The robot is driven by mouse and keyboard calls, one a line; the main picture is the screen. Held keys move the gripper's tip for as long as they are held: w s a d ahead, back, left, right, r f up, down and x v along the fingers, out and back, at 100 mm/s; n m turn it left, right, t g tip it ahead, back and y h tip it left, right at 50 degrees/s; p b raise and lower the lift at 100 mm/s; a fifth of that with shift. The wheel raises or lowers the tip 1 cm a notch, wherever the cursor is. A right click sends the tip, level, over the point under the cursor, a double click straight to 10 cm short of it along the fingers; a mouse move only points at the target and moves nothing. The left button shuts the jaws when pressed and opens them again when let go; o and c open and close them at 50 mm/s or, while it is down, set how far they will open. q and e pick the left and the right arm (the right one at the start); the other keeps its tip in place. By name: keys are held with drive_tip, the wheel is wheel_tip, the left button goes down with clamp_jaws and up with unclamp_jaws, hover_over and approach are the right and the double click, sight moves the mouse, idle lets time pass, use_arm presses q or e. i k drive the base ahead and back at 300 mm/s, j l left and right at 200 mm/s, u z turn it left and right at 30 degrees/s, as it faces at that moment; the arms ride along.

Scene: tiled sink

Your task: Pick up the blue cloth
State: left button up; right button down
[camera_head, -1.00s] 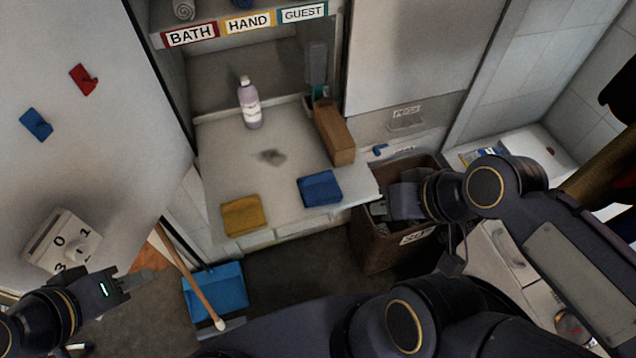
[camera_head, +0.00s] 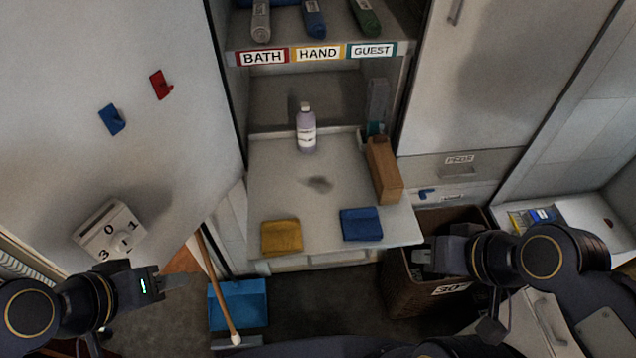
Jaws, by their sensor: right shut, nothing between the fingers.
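The blue cloth (camera_head: 361,225) lies folded flat on the light counter (camera_head: 330,215), near its front right edge. My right gripper (camera_head: 418,254) is shut and empty, to the right of the cloth and a little below it in the picture, apart from it. My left gripper (camera_head: 176,282) is far off at the lower left, its fingers pointing right. I cannot tell whether its fingers are apart.
A yellow cloth (camera_head: 282,237) lies left of the blue one. A bottle (camera_head: 306,130) and a wooden box (camera_head: 384,170) stand farther back. A dark bin (camera_head: 415,295) stands below my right gripper. A blue dustpan (camera_head: 238,303) is on the floor.

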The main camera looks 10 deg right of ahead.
sight(360, 224)
drive_tip(key=k+u, duration=0.9)
drive_tip(key=u, duration=0.15)
drive_tip(key=i+l, duration=0.15)
drive_tip(key=l, duration=0.2)
drive_tip(key=i+l, duration=0.2)
drive_tip(key=l, duration=0.15)
drive_tip(key=i+l, duration=0.15)
drive_tip(key=l, duration=0.25)
